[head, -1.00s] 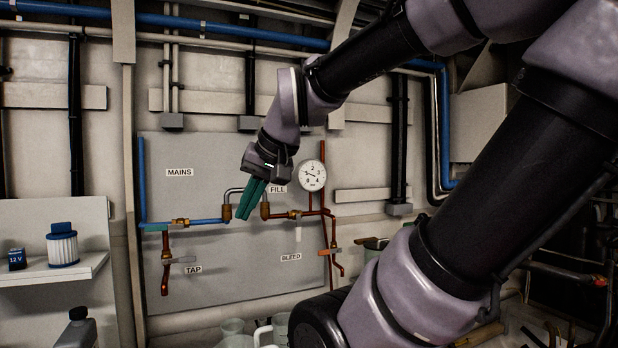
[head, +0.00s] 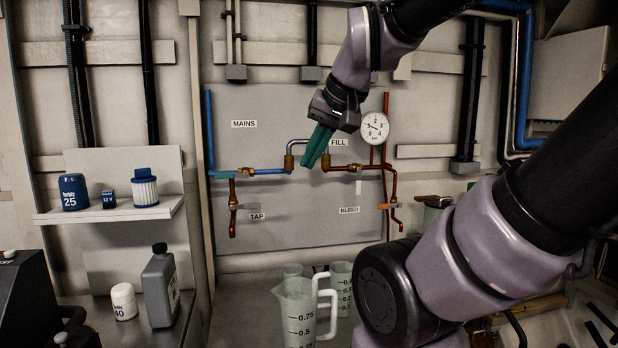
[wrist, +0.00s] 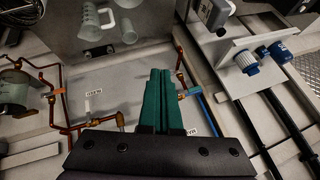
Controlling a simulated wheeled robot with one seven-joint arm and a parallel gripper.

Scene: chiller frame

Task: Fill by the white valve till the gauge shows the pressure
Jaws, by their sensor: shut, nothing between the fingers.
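The round white gauge (head: 375,127) is on the wall panel; its needle points left, slightly up, near 1 as far as the small dial shows. The FILL label (head: 338,141) is left of and below it. A white valve lever (head: 358,186) hangs down from the copper fill pipe (head: 345,166), below the gauge. My gripper (head: 311,163) has teal fingers, shut and empty, pointing down in front of the bent hose joint, left of the white lever and seemingly apart from it.
An orange bleed lever (head: 388,206) is right of the white lever; the TAP valve (head: 235,207) is at left. Measuring jugs (head: 300,315) stand on the bench below. A shelf (head: 110,214) with canisters and a grey bottle (head: 160,285) are at left.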

